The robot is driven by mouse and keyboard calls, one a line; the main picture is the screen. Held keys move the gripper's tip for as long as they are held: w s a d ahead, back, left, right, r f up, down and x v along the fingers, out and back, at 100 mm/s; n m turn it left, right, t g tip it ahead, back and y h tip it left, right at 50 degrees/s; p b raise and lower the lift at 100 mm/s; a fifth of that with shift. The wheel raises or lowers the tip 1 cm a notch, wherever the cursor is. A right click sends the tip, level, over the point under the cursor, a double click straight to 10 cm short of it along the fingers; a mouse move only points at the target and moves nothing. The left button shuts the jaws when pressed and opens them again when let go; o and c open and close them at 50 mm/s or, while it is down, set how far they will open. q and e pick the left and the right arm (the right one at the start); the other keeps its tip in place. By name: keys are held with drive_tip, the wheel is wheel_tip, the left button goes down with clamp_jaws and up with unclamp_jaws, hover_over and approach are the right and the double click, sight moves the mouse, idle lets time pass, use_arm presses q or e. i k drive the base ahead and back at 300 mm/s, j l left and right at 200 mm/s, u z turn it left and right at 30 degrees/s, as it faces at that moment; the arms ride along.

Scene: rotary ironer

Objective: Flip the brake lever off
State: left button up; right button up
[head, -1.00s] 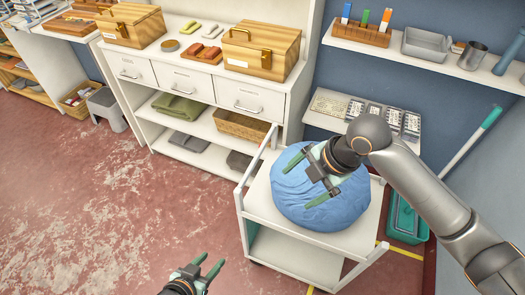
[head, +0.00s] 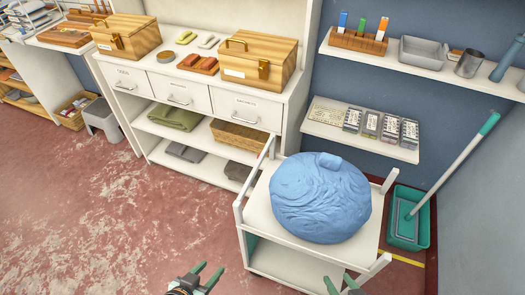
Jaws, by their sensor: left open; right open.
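My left gripper (head: 199,276) is at the bottom middle of the head view, over the red floor, with its green fingers apart and nothing between them. My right gripper (head: 342,286) is at the bottom edge, in front of the white trolley; only its fingertips show, apart and empty. No brake lever can be made out in this view. The white trolley (head: 262,222) carries a big blue bundle (head: 320,200) on its top. Both grippers are clear of the bundle. No rotary ironer is clearly visible.
A white cabinet (head: 218,103) with drawers and wooden boxes stands behind. A wall shelf (head: 400,62) and a lower shelf of small packs (head: 318,117) are at the right. A green bucket with a mop (head: 420,232) stands right of the trolley. The left floor is clear.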

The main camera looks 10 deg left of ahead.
sight(269, 250)
drive_tip(key=i+j+z, duration=0.25)
drive_tip(key=j, duration=0.3)
drive_tip(key=j+z, duration=0.25)
drive_tip(key=j, duration=0.3)
drive_tip(key=i+j+z, duration=0.1)
drive_tip(key=j+z, duration=0.15)
drive_tip(key=j, duration=0.35)
